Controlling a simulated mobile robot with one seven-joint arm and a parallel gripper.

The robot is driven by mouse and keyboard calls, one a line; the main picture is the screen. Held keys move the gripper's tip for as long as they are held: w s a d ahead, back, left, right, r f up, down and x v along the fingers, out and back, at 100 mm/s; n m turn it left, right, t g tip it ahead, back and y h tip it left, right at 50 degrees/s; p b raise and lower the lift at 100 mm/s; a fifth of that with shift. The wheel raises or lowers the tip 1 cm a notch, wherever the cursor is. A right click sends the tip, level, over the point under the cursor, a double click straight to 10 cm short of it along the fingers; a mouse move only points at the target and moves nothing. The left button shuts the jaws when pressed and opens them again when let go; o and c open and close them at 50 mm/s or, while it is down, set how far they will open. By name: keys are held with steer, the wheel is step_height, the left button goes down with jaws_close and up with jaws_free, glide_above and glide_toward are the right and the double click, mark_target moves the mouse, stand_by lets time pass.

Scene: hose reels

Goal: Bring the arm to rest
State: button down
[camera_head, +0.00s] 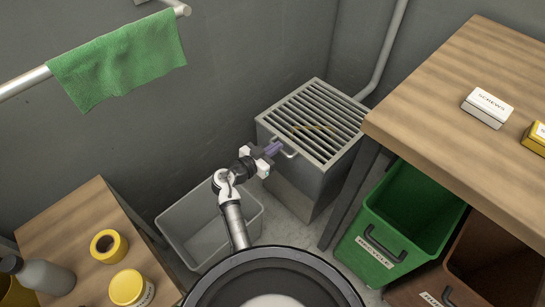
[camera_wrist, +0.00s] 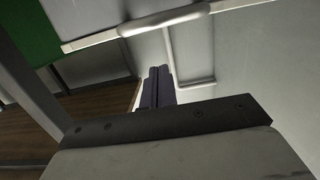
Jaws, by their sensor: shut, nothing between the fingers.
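My gripper (camera_head: 277,148) is at the end of my arm, in the middle of the head view. It is beside the grey metal box (camera_head: 310,185) with a slatted top, close to the small handle (camera_head: 290,150) on the box's upper edge. Whether it touches the handle I cannot tell. In the wrist view my gripper's fingers (camera_wrist: 157,85) are dark, pressed together and empty. A pale bar (camera_wrist: 165,20) crosses the top of that view beyond the fingertips.
A grey open bin (camera_head: 185,225) stands below my arm. A wooden table (camera_head: 480,120) is at right, above a green bin (camera_head: 385,235) and a brown bin (camera_head: 485,265). A green towel (camera_head: 118,62) hangs on a rail.

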steer(key=f+b+v, duration=0.1)
steer(key=v, duration=0.8)
steer(key=shift+s+a+r+b, duration=0.2)
steer(key=shift+s+a+b, duration=0.1)
steer(key=shift+a+b, duration=0.05)
